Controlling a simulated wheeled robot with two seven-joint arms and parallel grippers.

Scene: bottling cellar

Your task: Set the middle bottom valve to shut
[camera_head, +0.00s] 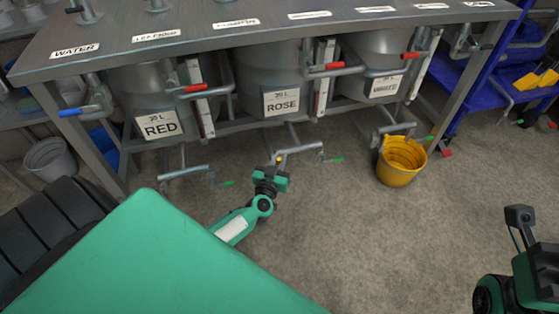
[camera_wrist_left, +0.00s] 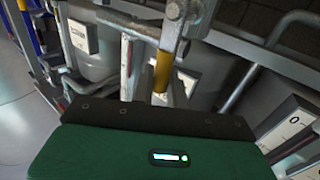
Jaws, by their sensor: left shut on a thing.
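The middle bottom valve (camera_head: 302,149) is a grey metal pipe fitting low under the tank labelled ROSE, with a green-tipped lever at its right end. My left gripper (camera_head: 276,168) is at its left end, shut on a yellow-sleeved handle (camera_head: 278,160). In the left wrist view the yellow sleeve (camera_wrist_left: 163,71) sits on a flat metal lever hanging from a bolted pivot, just beyond the dark edge of my gripper (camera_wrist_left: 155,117); its lower end is hidden. Part of my right arm shows at the lower right in the head view, and its jaws are unclear.
Similar bottom valves stand left (camera_head: 190,171) under RED and right (camera_head: 395,128) under WHITE. A yellow bucket (camera_head: 402,165) is by the right one. Red-handled valves (camera_head: 335,66) and the steel bench (camera_head: 190,30) are above. Floor in front is clear.

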